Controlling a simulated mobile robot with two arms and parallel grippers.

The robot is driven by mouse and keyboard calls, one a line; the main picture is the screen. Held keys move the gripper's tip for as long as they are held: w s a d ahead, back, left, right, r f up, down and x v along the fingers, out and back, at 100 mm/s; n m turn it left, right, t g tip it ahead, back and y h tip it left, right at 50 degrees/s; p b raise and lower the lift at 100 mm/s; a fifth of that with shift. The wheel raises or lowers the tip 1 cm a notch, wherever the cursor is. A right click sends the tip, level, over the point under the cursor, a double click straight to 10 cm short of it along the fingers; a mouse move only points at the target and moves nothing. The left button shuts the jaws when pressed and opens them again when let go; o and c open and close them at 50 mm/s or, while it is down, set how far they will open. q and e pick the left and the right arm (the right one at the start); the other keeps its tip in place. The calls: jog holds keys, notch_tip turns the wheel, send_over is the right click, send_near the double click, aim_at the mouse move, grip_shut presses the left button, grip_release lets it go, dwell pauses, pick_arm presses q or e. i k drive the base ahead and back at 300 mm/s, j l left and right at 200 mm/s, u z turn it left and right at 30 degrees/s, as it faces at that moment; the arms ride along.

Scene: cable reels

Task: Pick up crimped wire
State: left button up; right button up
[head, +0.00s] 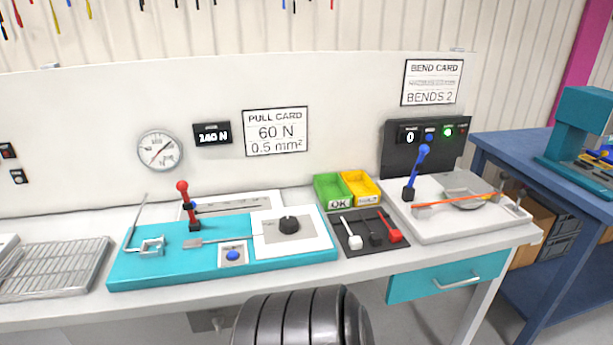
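A thin orange wire (458,201) lies across the white bend-test fixture (470,230) on the right of the bench. Its left end is at a small grey part near the blue-knobbed lever (417,171). Its right end is by a grey round part, and I cannot make out a crimp on it. Neither of my grippers is in view. A black ribbed part at the bottom middle looks like my own arm, with no fingers showing.
A teal pull tester (190,268) with a red-knobbed lever (186,204) stands left of centre. A wire rack (58,268) is far left.

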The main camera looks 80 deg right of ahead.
aim_at(375, 239)
jog(key=z, duration=3.2)
